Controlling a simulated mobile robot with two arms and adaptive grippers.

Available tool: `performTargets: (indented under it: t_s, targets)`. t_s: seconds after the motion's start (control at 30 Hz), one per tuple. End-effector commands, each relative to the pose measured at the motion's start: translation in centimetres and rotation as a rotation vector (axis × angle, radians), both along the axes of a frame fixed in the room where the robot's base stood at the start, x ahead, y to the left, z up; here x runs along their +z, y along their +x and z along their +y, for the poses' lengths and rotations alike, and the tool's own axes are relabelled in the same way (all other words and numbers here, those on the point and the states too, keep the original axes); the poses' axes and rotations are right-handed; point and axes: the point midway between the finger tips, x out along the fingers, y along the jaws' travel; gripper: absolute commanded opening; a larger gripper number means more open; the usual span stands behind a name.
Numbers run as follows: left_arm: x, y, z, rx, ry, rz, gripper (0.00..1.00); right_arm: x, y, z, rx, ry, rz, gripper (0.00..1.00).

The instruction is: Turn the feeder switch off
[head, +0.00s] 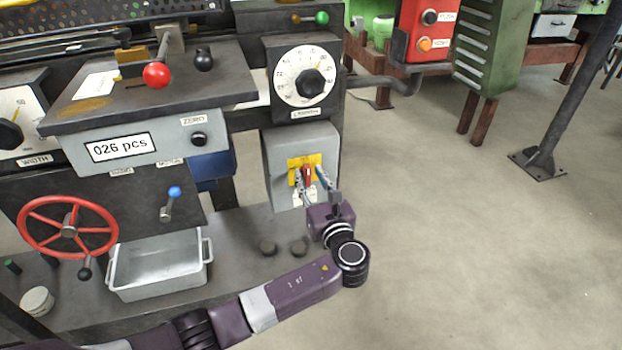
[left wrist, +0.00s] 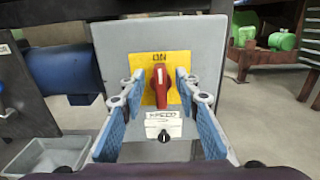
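The feeder switch is a red rotary handle (head: 307,173) on a yellow plate (left wrist: 146,63), on the front of a grey box (head: 272,158). In the left wrist view the red handle (left wrist: 161,87) stands upright, with dark lettering above it that seems to read ON. My left gripper (head: 310,181) is in front of the box. Its blue-padded fingers (left wrist: 160,98) are spread, one on each side of the handle, with gaps to it. I cannot tell how deep the tips reach. My right gripper is not in view.
A small black knob (left wrist: 163,135) with a label sits below the switch. A large dial (head: 303,75) is above the box. A grey bin (head: 160,277) and a red handwheel (head: 68,226) are to the left. The floor to the right is clear.

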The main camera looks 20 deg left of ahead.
Motion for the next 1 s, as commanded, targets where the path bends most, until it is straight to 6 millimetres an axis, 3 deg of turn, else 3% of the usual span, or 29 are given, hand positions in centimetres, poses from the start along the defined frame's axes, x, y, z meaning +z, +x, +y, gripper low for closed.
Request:
performTargets:
  t_s: [0.3,0.6,1.0]
  targets:
    - [-0.03,0.32,0.19,-0.001,-0.001,0.0,0.3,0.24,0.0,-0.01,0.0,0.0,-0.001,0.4]
    - [-0.06,0.29,0.18,-0.001,-0.002,0.001,0.0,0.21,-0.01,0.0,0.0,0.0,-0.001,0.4]
    - [-0.07,0.22,0.23,0.0,-0.041,-0.024,0.0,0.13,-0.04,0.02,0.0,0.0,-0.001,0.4]
